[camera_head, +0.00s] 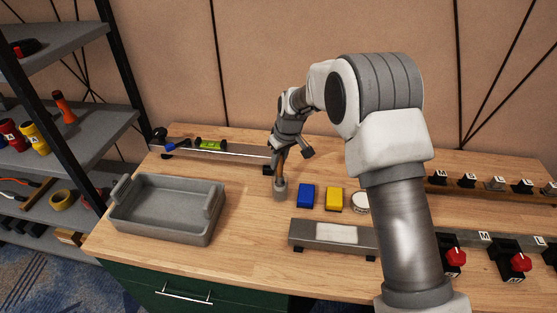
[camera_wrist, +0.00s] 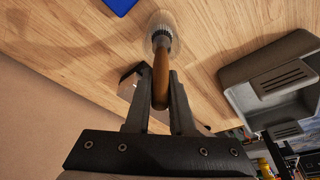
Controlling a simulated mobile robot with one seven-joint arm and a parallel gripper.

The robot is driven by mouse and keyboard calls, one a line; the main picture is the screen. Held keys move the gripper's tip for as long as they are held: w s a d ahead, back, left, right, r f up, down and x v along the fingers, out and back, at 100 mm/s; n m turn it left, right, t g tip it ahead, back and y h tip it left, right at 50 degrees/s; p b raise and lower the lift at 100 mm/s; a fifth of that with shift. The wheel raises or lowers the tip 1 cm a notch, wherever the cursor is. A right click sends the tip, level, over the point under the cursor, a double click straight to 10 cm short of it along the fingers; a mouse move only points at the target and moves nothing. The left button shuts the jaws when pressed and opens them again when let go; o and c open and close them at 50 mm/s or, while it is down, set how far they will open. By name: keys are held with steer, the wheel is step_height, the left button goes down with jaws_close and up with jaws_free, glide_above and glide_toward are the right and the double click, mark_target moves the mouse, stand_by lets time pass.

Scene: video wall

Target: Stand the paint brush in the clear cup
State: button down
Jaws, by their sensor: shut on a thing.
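My gripper (camera_head: 279,158) is shut on the brown handle of the paint brush (camera_wrist: 161,72), which points downward between the two fingers in the wrist view (camera_wrist: 158,90). The small clear cup (camera_head: 280,191) stands on the wooden table directly below my gripper. In the wrist view the cup (camera_wrist: 171,22) surrounds the brush's metal collar, so the lower end appears to be inside the cup. The bristles cannot be made out clearly, and whether the brush touches the cup's bottom cannot be seen.
A blue block (camera_head: 306,195), a yellow block (camera_head: 334,199) and a white round item (camera_head: 360,202) stand right of the cup. A grey tray (camera_head: 165,228) is on the left. A rail (camera_head: 230,152) lies behind, and a grey bar (camera_head: 310,232) in front.

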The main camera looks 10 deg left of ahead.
steer(key=c, duration=0.7)
jaws_free()
steer(key=shift+r, duration=0.1)
steer(key=v, duration=1.7)
steer(key=shift+r, duration=0.15)
